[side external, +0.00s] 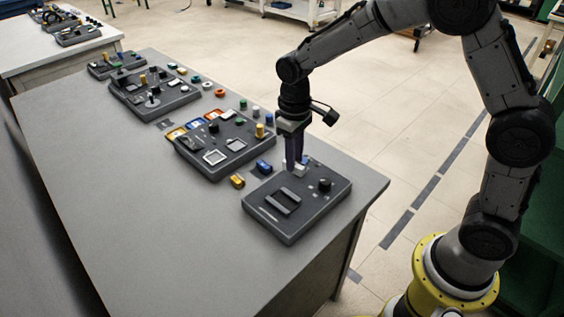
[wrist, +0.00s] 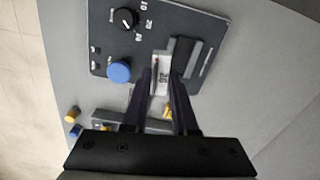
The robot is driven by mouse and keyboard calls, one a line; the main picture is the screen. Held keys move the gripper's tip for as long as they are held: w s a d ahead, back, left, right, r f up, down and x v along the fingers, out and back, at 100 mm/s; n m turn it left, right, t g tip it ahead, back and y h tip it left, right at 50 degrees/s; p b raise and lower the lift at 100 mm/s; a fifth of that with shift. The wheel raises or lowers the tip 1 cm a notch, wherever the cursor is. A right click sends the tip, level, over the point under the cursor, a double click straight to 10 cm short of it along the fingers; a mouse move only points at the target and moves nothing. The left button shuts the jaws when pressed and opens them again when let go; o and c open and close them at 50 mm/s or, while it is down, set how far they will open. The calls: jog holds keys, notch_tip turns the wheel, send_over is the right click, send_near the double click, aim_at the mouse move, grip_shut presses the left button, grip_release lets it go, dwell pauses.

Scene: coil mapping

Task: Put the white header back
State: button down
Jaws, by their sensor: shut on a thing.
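The white header (side external: 300,170) is a small pale block at the back edge of the nearest dark grey panel (side external: 275,225). In the wrist view the white header (wrist: 160,64) shows between the fingertips, over the panel (wrist: 165,12). My gripper (side external: 295,164) points down and is shut on the header; it also shows in the wrist view (wrist: 161,72). A dark raised block (wrist: 186,58) lies close beside the right finger. I cannot tell whether the header touches the panel or is held just above it. The fingers hide its sides.
The panel carries a blue button (wrist: 119,71) and a black dial (wrist: 124,18). A blue block (side external: 264,167) and a yellow block (side external: 238,181) lie on the table nearby. Another panel (side external: 225,160) with several parts stands beyond. The table's front left (side external: 170,240) is clear.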

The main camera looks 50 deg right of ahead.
jog(key=d+r+m, duration=0.2)
jog(key=d, duration=0.7)
jog(key=w+f, duration=0.3)
jog(key=w, duration=0.1)
jog(key=w+d+f, duration=0.1)
jog(key=w+f, duration=0.2)
jog(key=w, duration=0.2)
jog(key=w+f, duration=0.3)
jog(key=w, duration=0.2)
jog(key=shift+d+f, duration=0.2)
jog(key=shift+d, duration=0.1)
jog(key=shift+w+f, duration=0.15)
jog(key=shift+f, duration=0.05)
jog(key=shift+w+f, duration=0.1)
jog(key=shift+f, duration=1.5)
jog(key=shift+f, duration=0.1)
jog(key=c, duration=0.7)
grip_release()
jog(key=shift+f, duration=0.1)
